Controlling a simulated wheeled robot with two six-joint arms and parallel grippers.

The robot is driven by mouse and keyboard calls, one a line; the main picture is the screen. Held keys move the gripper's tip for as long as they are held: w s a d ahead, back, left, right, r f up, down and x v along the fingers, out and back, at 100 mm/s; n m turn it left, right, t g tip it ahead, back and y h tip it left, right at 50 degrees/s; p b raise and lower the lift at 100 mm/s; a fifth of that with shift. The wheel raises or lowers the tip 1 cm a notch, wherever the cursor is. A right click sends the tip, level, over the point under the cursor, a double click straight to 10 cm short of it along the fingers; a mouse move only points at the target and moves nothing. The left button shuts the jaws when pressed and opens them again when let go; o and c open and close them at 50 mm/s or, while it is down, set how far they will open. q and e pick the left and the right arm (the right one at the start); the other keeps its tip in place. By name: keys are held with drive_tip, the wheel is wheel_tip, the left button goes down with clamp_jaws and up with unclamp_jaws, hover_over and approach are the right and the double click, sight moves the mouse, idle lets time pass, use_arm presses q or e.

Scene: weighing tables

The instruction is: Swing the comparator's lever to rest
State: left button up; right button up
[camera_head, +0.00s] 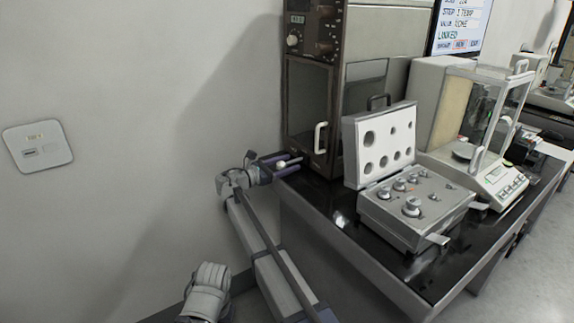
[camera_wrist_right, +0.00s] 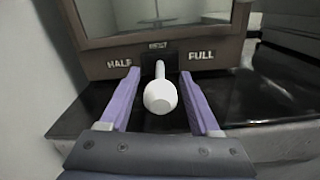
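The comparator (camera_head: 306,112) is the tall brown cabinet with a glass front at the left end of the dark table. In the right wrist view its lower front edge (camera_wrist_right: 225,54) reads HALF on the left and FULL on the right. The lever (camera_wrist_right: 160,97), with a white ball knob, sticks out from a slot between the two words. The knob also shows small in the head view (camera_head: 281,165). My right gripper (camera_head: 287,161) is open, its purple fingers on either side of the lever with gaps visible on both sides. My left gripper is not in view.
An open grey case of weights (camera_head: 408,232) with its lid raised (camera_head: 352,152) stands right of the comparator on the dark tabletop (camera_head: 345,233). A glass-walled balance (camera_head: 497,110) stands farther right. The bare wall (camera_head: 130,100) is close on the left.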

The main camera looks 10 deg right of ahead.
drive_tip(key=v, duration=0.7)
drive_tip(key=shift+s+a, duration=0.15)
drive_tip(key=shift+a, duration=0.2)
drive_tip(key=shift+a, duration=0.1)
